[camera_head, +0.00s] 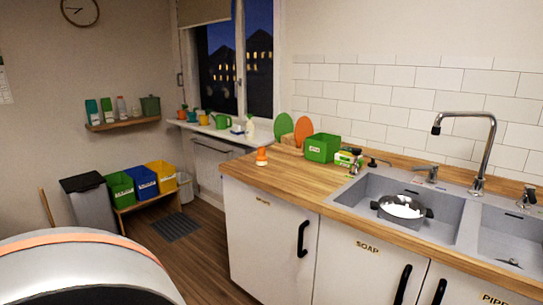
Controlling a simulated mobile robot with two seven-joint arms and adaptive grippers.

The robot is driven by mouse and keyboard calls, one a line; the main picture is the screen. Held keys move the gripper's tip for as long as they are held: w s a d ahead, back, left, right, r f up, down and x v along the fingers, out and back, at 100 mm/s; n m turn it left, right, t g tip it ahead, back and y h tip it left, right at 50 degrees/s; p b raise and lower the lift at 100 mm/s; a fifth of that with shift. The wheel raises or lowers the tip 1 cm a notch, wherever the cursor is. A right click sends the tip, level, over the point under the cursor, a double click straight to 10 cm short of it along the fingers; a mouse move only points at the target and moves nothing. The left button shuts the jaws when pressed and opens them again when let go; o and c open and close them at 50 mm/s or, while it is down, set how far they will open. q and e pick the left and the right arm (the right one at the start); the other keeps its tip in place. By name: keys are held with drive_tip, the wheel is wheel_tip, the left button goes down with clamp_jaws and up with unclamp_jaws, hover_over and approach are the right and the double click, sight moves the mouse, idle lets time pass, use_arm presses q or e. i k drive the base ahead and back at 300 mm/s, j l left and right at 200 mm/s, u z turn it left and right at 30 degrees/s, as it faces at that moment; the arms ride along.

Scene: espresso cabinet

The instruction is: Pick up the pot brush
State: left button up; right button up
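A small object with an orange knob-like top and a pale base (261,157) stands upright on the left end of the wooden counter (290,168). It may be the pot brush, but it is too small to be sure. A dark-handled pot with white contents (402,208) sits in the left sink basin (365,190). Neither of my grippers is in view.
A green box (322,147), orange and green round boards (303,130) and small bottles and boxes (348,158) stand along the counter's back. A tall tap (480,150) rises behind the sink. Green, blue and yellow bins (143,182) stand far left. The floor before the cabinet is clear.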

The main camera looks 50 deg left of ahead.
sight(261, 160)
drive_tip(key=j+z, duration=0.25)
drive_tip(key=j, duration=1.7)
drive_tip(key=i, duration=0.05)
